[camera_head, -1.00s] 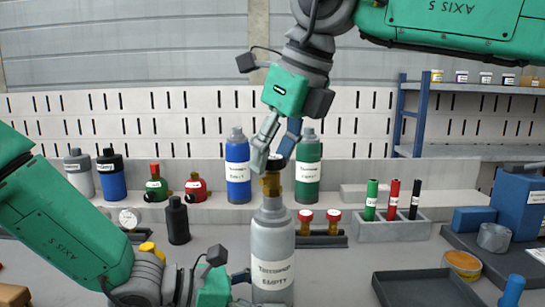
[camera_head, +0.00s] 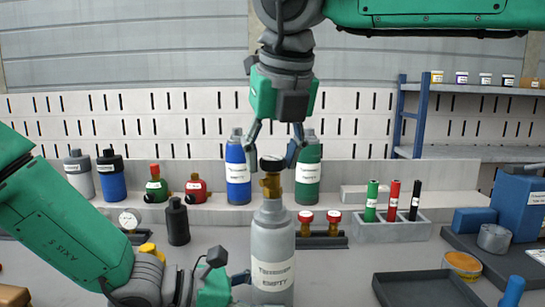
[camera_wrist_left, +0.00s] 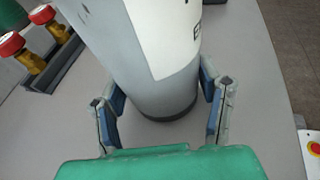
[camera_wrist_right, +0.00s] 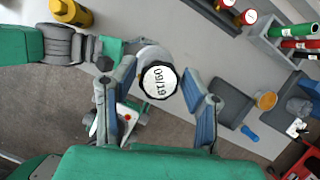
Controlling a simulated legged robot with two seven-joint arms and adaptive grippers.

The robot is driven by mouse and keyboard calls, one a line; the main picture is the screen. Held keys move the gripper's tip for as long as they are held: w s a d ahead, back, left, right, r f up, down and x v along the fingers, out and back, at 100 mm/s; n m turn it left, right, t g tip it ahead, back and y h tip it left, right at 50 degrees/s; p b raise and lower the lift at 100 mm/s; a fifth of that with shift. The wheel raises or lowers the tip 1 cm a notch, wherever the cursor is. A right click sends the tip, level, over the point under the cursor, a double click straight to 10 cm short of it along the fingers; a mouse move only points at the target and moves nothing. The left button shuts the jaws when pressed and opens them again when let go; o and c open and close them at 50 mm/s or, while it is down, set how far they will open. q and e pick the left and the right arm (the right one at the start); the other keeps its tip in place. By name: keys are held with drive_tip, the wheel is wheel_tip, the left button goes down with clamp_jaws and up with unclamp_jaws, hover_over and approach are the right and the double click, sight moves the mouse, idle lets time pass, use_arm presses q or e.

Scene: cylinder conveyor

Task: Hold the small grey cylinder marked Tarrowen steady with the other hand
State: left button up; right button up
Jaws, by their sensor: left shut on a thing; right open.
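The grey cylinder marked Tarrowen and EMPTY (camera_head: 272,238) stands upright at the front centre. My right gripper (camera_head: 271,148) is open and points down above the gauge.
Blue (camera_head: 238,172) and green (camera_head: 308,172) cylinders stand on the ledge behind. Two red-topped valves (camera_head: 334,220) sit in a rack right of the cylinder. A black bottle (camera_head: 178,222) stands left. An empty dark tray (camera_head: 425,288) lies front right.

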sight(273, 181)
drive_tip(key=m+h, duration=0.2)
drive_tip(key=m, duration=0.4)
drive_tip(key=shift+f, duration=0.1)
drive_tip(key=shift+f, duration=1.2)
clamp_jaws()
drive_tip(key=n, duration=0.2)
drive_tip(key=n+y, duration=0.1)
drive_tip(key=n, duration=0.1)
drive_tip(key=shift+n+y, duration=0.3)
drive_tip(key=shift+n, duration=0.8)
